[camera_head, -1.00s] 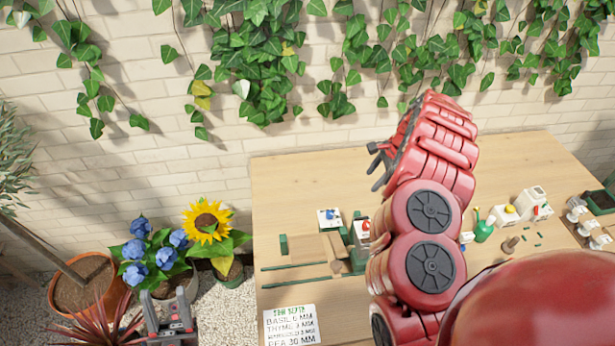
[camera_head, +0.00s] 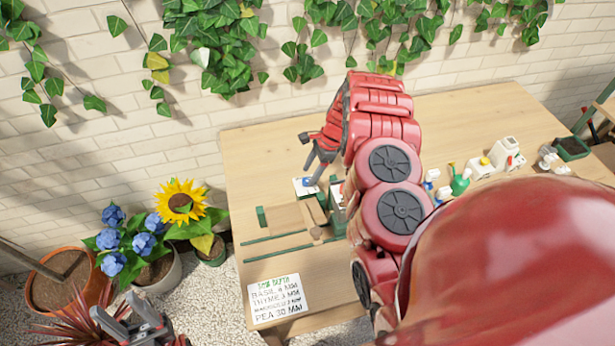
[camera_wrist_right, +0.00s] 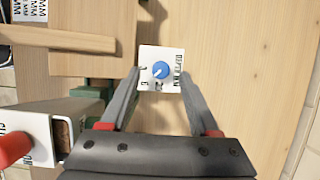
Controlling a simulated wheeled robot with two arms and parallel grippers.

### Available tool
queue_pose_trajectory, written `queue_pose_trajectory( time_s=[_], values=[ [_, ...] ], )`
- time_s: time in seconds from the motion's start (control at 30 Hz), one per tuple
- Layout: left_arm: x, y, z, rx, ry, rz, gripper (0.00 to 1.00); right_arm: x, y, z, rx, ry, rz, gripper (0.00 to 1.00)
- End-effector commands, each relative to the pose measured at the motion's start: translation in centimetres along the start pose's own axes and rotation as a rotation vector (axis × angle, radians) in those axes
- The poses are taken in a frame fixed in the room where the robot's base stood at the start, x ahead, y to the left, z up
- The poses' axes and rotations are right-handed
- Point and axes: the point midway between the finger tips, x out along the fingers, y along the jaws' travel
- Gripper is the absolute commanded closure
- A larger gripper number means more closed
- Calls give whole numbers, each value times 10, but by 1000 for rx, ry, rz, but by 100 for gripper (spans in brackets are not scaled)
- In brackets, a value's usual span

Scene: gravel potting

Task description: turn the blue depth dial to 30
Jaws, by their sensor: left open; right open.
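The blue depth dial (camera_wrist_right: 160,70) sits on a small white plate (camera_wrist_right: 148,85) with black markings, on the wooden table. In the right wrist view it lies between and just beyond the fingertips of my right gripper (camera_wrist_right: 158,75), which is open and empty. In the head view the dial plate (camera_head: 299,186) is partly covered by that gripper (camera_head: 314,168). The dial's exact reading is too small to tell. My left gripper (camera_head: 132,322) is open and empty at the lower left, away from the table. A sign (camera_head: 278,299) lists sow depths, including pea 30 mm.
A white box with a red knob (camera_wrist_right: 30,150) stands close to my right gripper's left finger. Wooden pieces and green rails (camera_head: 278,236) lie left of it. A green watering can (camera_head: 459,181) and white containers stand farther right. Flower pots stand left of the table (camera_head: 255,150).

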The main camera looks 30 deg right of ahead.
Motion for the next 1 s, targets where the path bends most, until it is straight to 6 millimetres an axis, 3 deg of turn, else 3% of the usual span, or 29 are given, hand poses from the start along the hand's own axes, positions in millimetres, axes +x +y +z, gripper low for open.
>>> queue_pose_trajectory(
  time_s=[0.3,0.63,0.9,1.0],
  values=[
    [11,0,-2,0,-1,0,50,26,0,0,-1,1,1,38],
    [11,0,-2,0,-1,0,50,28,0,0,-1,1,0,38],
    [11,0,-2,0,-1,0,50,28,0,0,-1,1,-1,87],
    [11,0,-2,0,-1,0,50,28,0,0,-1,1,-1,100]
  ],
)
